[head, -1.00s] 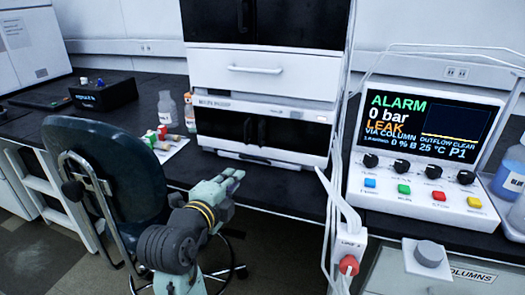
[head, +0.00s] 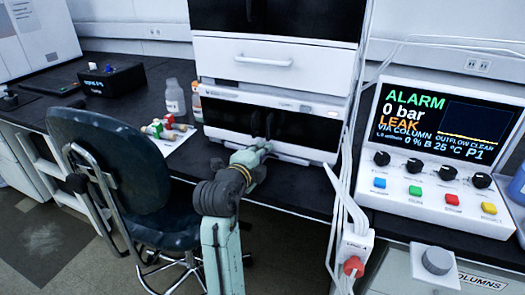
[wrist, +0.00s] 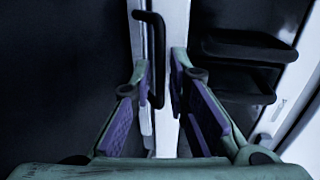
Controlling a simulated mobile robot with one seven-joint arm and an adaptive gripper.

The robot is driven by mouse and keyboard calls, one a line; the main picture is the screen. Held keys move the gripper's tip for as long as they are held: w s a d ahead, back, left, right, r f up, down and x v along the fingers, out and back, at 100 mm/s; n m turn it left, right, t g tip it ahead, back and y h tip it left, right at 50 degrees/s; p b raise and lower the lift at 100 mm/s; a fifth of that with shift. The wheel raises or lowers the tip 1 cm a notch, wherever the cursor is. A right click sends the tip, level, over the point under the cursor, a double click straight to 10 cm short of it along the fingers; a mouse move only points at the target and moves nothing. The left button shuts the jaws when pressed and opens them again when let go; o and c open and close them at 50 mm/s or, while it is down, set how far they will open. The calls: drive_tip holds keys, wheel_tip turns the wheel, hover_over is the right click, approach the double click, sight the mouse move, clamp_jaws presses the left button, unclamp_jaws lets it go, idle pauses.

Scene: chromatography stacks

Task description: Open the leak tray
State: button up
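The chromatography stack (head: 275,84) stands on the bench in the head view. A thin white tray front (head: 296,159), which looks like the leak tray, shows low under its dark-fronted bottom module; my gripper hides part of it. My gripper (head: 264,143) is in front of that low edge. In the wrist view my gripper (wrist: 161,82) is open, with green fingers and purple pads. A black bar handle (wrist: 158,55) on a white strip (wrist: 168,130) lies at the gap between the fingertips. I cannot tell if a finger touches it.
A dark chair (head: 110,175) stands left of my arm. Bottles (head: 175,97) and small coloured-cap vials (head: 160,127) are left of the stack. White tubes (head: 345,190) hang to its right. The control panel (head: 440,150) reads ALARM, 0 bar, LEAK.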

drive_tip(key=shift+w+d, duration=0.1)
drive_tip(key=shift+w, duration=0.15)
drive_tip(key=shift+c, duration=0.5)
clamp_jaws()
